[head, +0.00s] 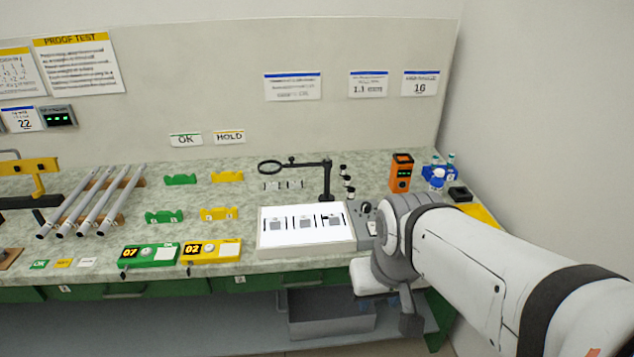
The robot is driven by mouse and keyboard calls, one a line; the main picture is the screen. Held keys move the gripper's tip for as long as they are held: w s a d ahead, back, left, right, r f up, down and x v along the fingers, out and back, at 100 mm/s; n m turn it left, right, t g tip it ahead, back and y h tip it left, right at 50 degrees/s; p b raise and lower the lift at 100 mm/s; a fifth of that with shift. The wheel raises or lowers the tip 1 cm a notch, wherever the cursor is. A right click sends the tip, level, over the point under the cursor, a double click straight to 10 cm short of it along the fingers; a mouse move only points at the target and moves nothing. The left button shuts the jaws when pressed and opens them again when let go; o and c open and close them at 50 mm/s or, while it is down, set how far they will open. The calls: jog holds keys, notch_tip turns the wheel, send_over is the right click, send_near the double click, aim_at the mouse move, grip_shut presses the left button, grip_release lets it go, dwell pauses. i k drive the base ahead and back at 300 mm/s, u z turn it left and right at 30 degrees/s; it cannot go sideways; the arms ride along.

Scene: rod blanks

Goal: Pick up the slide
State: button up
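A white light panel (304,239) lies on the bench with several small grey squares framed by dark bars on it. These may be slides, but they are too small to tell. Two small grey pieces (283,185) lie on the bench behind the panel, below the magnifier; they could also be slides. My arm reaches in from the right and bends down at the panel's right. My gripper (410,320) seems to be the dark grey end hanging in front of the bench edge, apart from the panel. Its fingers cannot be made out.
A magnifier stand (326,180) rises behind the panel. An orange device (401,173) and a blue bottle rack (438,178) stand at the back right. Several metal rods (90,202) lie at the left.

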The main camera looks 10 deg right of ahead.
aim_at(329, 220)
jog(key=u, duration=0.05)
jog(key=i, duration=1)
jog(key=z, duration=0.9)
jog(key=k, duration=1.25)
jog(key=u, duration=0.7)
jog(key=i, duration=1.05)
jog(key=u, duration=0.05)
